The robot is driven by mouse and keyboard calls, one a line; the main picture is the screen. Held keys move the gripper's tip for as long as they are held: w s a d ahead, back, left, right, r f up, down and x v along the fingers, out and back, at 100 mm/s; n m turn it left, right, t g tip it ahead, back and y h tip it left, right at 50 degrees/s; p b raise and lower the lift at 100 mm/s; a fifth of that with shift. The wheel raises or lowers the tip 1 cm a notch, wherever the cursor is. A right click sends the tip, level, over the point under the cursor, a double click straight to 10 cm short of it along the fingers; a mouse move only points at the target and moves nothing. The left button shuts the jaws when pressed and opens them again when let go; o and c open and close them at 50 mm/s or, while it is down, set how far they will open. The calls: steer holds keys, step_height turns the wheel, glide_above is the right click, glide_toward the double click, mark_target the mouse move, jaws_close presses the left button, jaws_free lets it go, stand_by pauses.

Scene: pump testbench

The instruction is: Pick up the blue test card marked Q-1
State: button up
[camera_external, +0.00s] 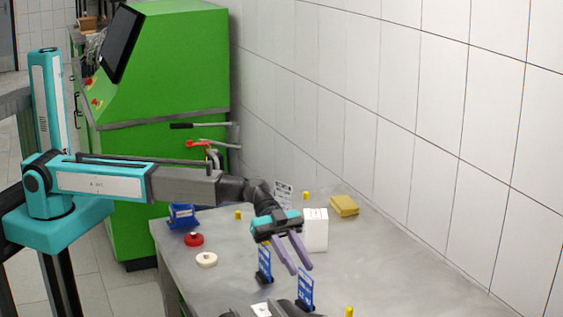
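Two blue cards with white print stand upright in dark holders on the grey table: one card (265,261) left of my gripper's fingers and another card (305,287) just below the fingertips in the picture. The print is too small to tell which is marked Q-1. My gripper (300,270) points down and toward the front, with its two purple fingers apart and nothing visible between them. It appears to hover above the table between the cards. I cannot tell its exact height or its distance from the nearer card.
On the table (228,279) are a blue holder (183,215), a red ring (194,239), a white ring (206,260), a white box (316,231), a yellow block (343,206) and several yellow pegs. The right side is clear before the tiled wall.

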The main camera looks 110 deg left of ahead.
mark_target(305, 302)
steer(key=shift+w+d, duration=0.1)
stand_by(0.3)
steer(key=shift+p+x, duration=0.85)
steer(key=shift+x, duration=0.1)
steer(key=shift+p+x, duration=0.6)
steer(key=shift+x, duration=0.9)
jaws_close()
